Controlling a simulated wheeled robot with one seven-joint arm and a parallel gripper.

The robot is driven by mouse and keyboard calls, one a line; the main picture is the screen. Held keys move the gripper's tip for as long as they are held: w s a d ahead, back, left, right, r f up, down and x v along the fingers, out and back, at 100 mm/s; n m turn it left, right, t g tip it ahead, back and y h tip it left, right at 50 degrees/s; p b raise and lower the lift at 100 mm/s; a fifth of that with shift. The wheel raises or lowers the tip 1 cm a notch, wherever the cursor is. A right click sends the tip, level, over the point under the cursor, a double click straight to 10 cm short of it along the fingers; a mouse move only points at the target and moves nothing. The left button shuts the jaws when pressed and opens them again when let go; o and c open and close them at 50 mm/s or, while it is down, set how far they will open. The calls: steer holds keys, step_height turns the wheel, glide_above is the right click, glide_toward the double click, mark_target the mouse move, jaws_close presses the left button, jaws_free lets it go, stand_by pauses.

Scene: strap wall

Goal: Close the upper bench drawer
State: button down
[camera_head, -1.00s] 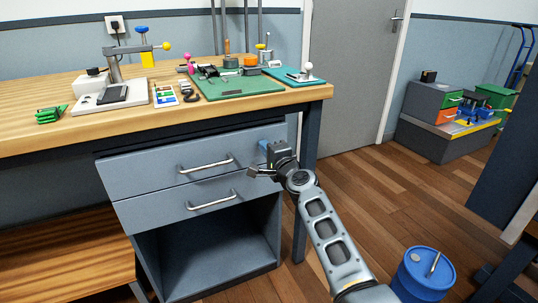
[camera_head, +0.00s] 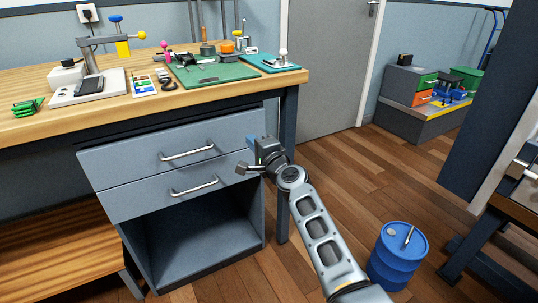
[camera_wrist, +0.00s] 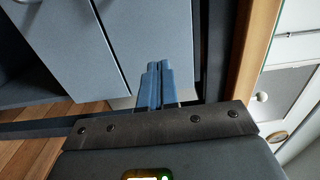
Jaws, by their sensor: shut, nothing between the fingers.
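The upper drawer (camera_head: 125,153) is a grey-blue front with a silver bar handle (camera_head: 187,153), under the bench top. It seems to stand out a little, with a dark strip above it; how far is hard to tell. The lower drawer (camera_head: 140,195) with its own handle (camera_head: 194,187) is below it. My gripper (camera_head: 251,142) is at the right end of the upper drawer front, right of the handle. In the wrist view its blue fingers (camera_wrist: 156,86) are together and empty, pointing at the drawer fronts (camera_wrist: 150,40). I cannot tell whether the tips touch.
The wooden bench top (camera_head: 150,106) above carries tools and a green mat (camera_head: 215,75). A bench leg (camera_head: 285,170) stands close by my gripper. An open compartment (camera_head: 195,235) lies below the drawers. A blue barrel (camera_head: 397,258) stands on the floor at right.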

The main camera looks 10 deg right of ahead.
steer(key=s+d+f+n+g+h+p, duration=0.1)
steer(key=s+d+f+n, duration=0.2)
steer(key=s, duration=1)
steer(key=s+d+f+n+h+p, duration=0.15)
steer(key=s+d+f, duration=0.35)
steer(key=s, duration=0.8)
steer(key=s+d+f+n+g+h, duration=0.15)
steer(key=s+f, duration=0.35)
steer(key=s, duration=0.8)
steer(key=s+r+n, duration=0.3)
steer(key=s+r, duration=0.2)
steer(key=s, duration=0.4)
steer(key=s+r+n+h, duration=0.1)
steer(key=s+r+n, duration=0.2)
steer(key=s+r, duration=0.5)
steer(key=s+r+n, duration=0.3)
steer(key=s, duration=0.8)
step_height(320, 180, up, 17)
steer(key=p, duration=1.7)
steer(key=shift+d, duration=0.35)
